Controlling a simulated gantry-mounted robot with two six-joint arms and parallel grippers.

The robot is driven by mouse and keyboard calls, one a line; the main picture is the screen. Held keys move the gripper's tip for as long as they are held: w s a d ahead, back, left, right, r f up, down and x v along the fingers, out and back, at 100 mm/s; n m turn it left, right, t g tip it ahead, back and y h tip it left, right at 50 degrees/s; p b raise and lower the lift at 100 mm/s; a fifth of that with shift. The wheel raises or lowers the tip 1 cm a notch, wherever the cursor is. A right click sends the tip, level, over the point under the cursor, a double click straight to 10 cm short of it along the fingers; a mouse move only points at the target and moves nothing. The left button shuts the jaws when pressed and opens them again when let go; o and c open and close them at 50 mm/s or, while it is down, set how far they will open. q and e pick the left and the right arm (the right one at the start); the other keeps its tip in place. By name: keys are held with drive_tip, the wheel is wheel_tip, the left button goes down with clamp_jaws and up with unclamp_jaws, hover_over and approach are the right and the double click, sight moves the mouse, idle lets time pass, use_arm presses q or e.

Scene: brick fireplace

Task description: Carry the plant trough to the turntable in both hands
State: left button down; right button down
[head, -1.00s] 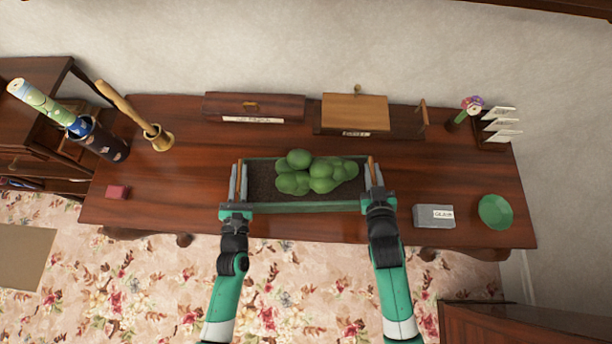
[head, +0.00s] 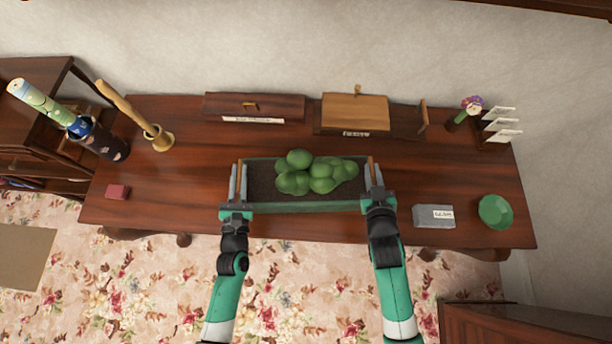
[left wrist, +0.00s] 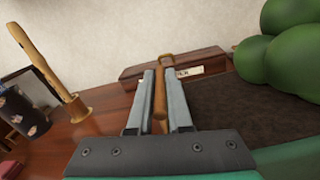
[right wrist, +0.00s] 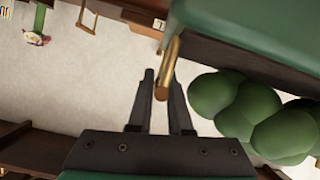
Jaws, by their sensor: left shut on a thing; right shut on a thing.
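The plant trough (head: 300,206) is a green box of dark soil with round green plants heaped in its middle and right part. It appears level over the middle front of the wooden table, and I cannot tell whether its base touches the tabletop. My left gripper (head: 238,185) is shut on the wooden handle at its left end, seen between the fingers in the left wrist view (left wrist: 160,105). My right gripper (head: 374,182) is shut on the right-end handle, also seen in the right wrist view (right wrist: 168,70). I cannot surely identify a turntable.
Behind the trough stand a dark labelled box (head: 253,106) and a light-topped wooden box (head: 355,112). A grey block (head: 433,217) and green dish (head: 495,211) lie right. A brass mortar (head: 161,141) and small red block (head: 117,192) are left.

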use_arm(q)
drive_tip(key=shift+r, duration=0.25)
use_arm(e)
drive_tip(key=shift+r, duration=0.25)
use_arm(q)
drive_tip(key=shift+s+r, duration=0.1)
use_arm(e)
drive_tip(key=shift+r, duration=0.1)
